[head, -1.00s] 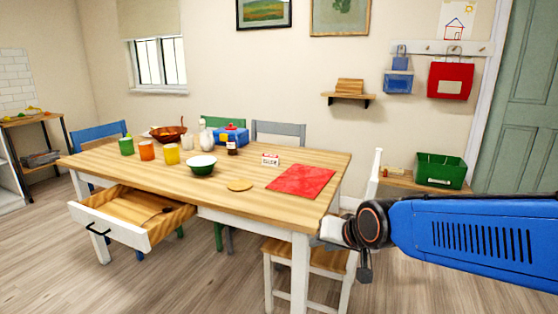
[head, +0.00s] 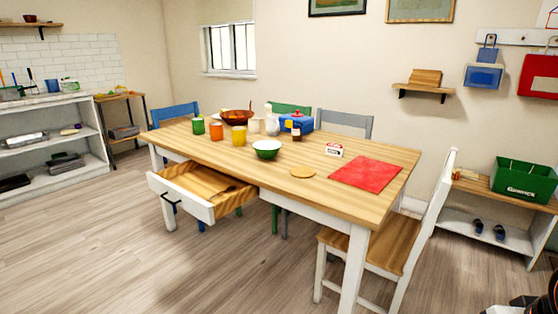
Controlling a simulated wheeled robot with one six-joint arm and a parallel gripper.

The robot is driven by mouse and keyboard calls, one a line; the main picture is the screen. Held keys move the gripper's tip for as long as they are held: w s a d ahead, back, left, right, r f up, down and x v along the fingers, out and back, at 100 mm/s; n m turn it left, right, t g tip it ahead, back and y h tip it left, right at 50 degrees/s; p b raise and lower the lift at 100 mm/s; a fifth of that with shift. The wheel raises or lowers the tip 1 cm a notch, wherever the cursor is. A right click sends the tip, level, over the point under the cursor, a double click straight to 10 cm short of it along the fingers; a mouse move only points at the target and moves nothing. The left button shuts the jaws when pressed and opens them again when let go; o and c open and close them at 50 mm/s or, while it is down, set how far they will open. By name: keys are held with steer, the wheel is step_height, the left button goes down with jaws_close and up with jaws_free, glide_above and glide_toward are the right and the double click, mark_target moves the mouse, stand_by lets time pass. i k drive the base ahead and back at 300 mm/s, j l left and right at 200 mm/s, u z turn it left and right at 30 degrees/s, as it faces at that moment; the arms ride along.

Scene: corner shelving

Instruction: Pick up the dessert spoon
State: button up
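I cannot make out a dessert spoon in the head view. The table's drawer (head: 181,198) is pulled open on the left, and wooden pieces or dividers show inside it; its far inside is partly hidden under the tabletop. Only a small part of my arm's end, with my gripper (head: 510,307), shows at the bottom right corner. It is cut off by the frame edge, far from the drawer, and its fingers cannot be read.
The wooden table (head: 325,190) bears cups, a green bowl (head: 267,150), a brown bowl (head: 237,117) and a red mat (head: 366,174). A white chair (head: 400,235) stands at its right end. A green crate (head: 524,180) sits on a low shelf. Floor at front left is clear.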

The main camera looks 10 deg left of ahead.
mark_target(231, 187)
steer(key=u, duration=1.45)
